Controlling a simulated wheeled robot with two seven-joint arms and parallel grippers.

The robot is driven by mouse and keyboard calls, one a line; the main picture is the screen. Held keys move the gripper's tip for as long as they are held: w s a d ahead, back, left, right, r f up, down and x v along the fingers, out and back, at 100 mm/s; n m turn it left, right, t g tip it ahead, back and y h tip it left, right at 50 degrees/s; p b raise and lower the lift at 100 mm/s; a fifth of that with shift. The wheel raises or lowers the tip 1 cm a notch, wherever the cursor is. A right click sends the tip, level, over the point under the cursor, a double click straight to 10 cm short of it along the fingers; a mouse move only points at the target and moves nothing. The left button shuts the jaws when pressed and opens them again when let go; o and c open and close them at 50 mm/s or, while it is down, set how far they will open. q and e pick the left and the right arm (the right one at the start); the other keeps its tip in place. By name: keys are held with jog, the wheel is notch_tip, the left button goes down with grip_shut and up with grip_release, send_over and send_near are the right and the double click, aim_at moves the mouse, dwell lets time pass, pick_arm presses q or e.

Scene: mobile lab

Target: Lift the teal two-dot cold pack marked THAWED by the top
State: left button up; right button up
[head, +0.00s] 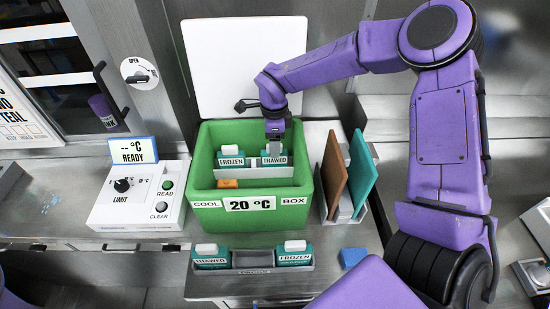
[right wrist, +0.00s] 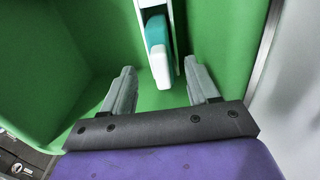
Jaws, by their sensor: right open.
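A teal cold pack marked THAWED (head: 276,173) stands upright at the right in a rack inside the green cool box (head: 205,185). A teal pack marked FROZEN (head: 231,163) stands to its left. My right gripper (head: 274,134) is right above the THAWED pack, pointing down and hiding its top. In the right wrist view, the open fingers stand either side of a teal pack with a white cap (right wrist: 160,65); no grip shows. Dots are too small to tell. My left gripper is not in view.
The front tray (head: 255,271) also holds a pack marked FROZEN (head: 295,254). The box's white lid (head: 243,60) stands open behind. Brown (head: 333,172) and teal (head: 361,172) panels stand right of the box.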

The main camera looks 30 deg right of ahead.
notch_tip(320, 180, down, 3)
jog(key=shift+w+d+r, duration=0.1)
jog(key=shift+w+r, duration=0.05)
jog(key=shift+r, duration=0.15)
jog(key=shift+c, duration=0.9)
grip_shut()
